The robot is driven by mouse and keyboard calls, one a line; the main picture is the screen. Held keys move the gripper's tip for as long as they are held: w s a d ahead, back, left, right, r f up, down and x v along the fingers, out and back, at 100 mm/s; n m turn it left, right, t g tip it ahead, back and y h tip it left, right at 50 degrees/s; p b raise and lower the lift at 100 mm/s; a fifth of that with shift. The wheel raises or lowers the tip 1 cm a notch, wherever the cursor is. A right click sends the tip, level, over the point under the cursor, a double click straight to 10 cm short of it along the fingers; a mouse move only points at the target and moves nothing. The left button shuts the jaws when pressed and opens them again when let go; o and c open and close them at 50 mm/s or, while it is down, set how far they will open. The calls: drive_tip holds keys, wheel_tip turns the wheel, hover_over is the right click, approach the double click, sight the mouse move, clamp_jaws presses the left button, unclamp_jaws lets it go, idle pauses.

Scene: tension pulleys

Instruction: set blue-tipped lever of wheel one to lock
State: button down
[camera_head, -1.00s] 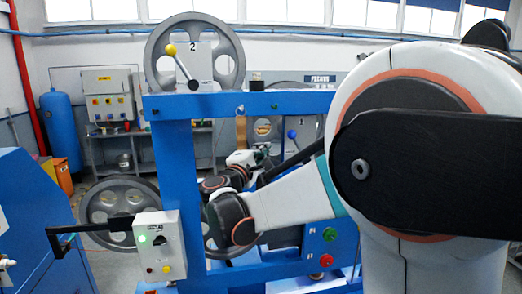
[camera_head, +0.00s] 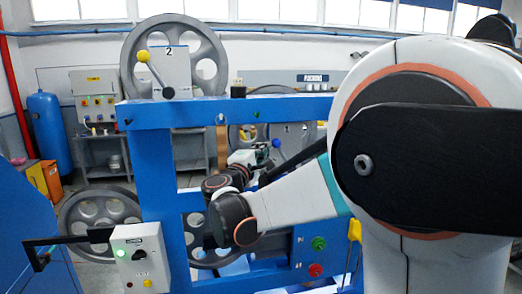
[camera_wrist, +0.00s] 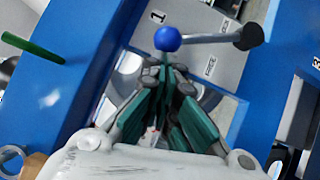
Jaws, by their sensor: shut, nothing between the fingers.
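The blue-tipped lever shows in the wrist view as a blue ball (camera_wrist: 167,39) on a grey rod, which runs right to a dark pivot (camera_wrist: 248,35). The pivot is on a grey plate (camera_wrist: 140,40) marked 1. In the head view the blue ball (camera_head: 276,143) is small, in front of wheel one (camera_head: 240,130), which is partly hidden. My gripper (camera_wrist: 168,70) is shut and empty, its tips just below the ball in the wrist picture. I cannot tell whether they touch it. In the head view my gripper (camera_head: 262,152) is just left of the ball.
The blue frame (camera_head: 155,165) surrounds the work area. Wheel two (camera_head: 128,70) with a yellow-tipped lever (camera_head: 143,56) stands above. A control box (camera_head: 140,255) is at lower left. Small labels (camera_wrist: 210,65) by the lever are too blurred to read. A green rod (camera_wrist: 32,47) is left in the wrist view.

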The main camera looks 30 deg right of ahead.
drive_tip(key=shift+s+d+r+m+p, duration=0.1)
drive_tip(key=shift+d+r+m+p, duration=0.15)
drive_tip(key=shift+r+m+p, duration=0.15)
drive_tip(key=shift+d+r, duration=0.15)
drive_tip(key=shift+r, duration=0.05)
drive_tip(key=s+d+r+m+g+y+p, duration=0.1)
drive_tip(key=d+m+y+p, duration=0.1)
drive_tip(key=d, duration=0.3)
drive_tip(key=s+d+r+m+g+y+p, duration=0.1)
drive_tip(key=s+d+r+m+y+p, duration=0.1)
drive_tip(key=d+m, duration=0.3)
drive_tip(key=shift+s+d+r+g+y+p, duration=0.15)
drive_tip(key=shift+d+r+g+y+p, duration=0.15)
drive_tip(key=shift+d+y+p, duration=0.45)
drive_tip(key=shift+a, duration=0.1)
